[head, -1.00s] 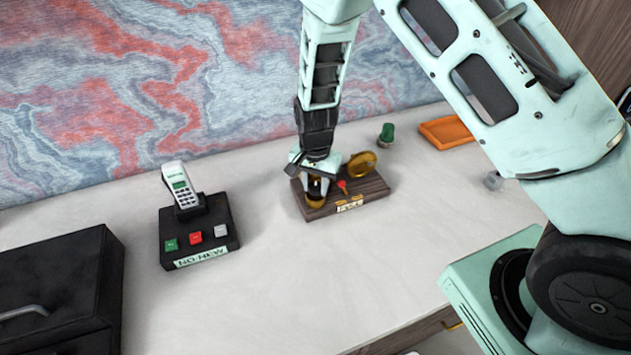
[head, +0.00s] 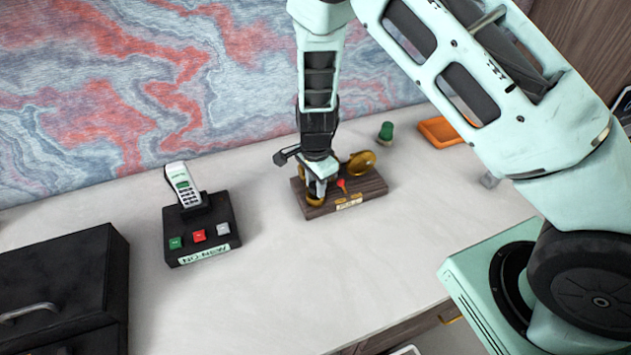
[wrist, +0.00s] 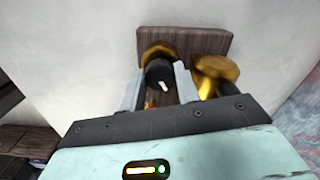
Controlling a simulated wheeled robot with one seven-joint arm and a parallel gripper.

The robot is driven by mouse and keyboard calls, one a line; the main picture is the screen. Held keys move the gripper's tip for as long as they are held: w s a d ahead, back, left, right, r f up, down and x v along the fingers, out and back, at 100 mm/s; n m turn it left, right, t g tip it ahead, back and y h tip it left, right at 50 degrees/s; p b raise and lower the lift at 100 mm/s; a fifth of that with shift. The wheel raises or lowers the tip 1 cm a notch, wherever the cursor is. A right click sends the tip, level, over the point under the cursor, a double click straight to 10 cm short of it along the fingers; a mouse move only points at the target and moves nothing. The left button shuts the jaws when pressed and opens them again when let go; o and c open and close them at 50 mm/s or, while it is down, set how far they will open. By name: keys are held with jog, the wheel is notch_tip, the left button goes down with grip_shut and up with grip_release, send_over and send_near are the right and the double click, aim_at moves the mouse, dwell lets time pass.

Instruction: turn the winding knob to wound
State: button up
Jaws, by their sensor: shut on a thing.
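The winding knob (wrist: 159,74) is a dark round knob with a white mark, set over a brass ring (head: 315,201) on a dark wooden base (head: 372,190). My gripper (wrist: 160,80) is shut on the knob, one finger on each side. In the head view my gripper (head: 318,187) hides most of the knob. The base also carries a red-topped piece (head: 341,183), a brass disc (head: 362,164) and a small label plate (head: 349,204). The label text is too small to read.
A black stand (head: 198,235) with a white handset (head: 182,183) and coloured buttons is to the left. A black drawer box (head: 60,262) is at far left. A green knob-like piece (head: 386,131) and an orange tray (head: 438,131) are behind right. The front desk is clear.

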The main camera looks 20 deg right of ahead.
jog(key=shift+w, duration=0.1)
jog(key=o, duration=1)
jog(key=shift+c, duration=0.2)
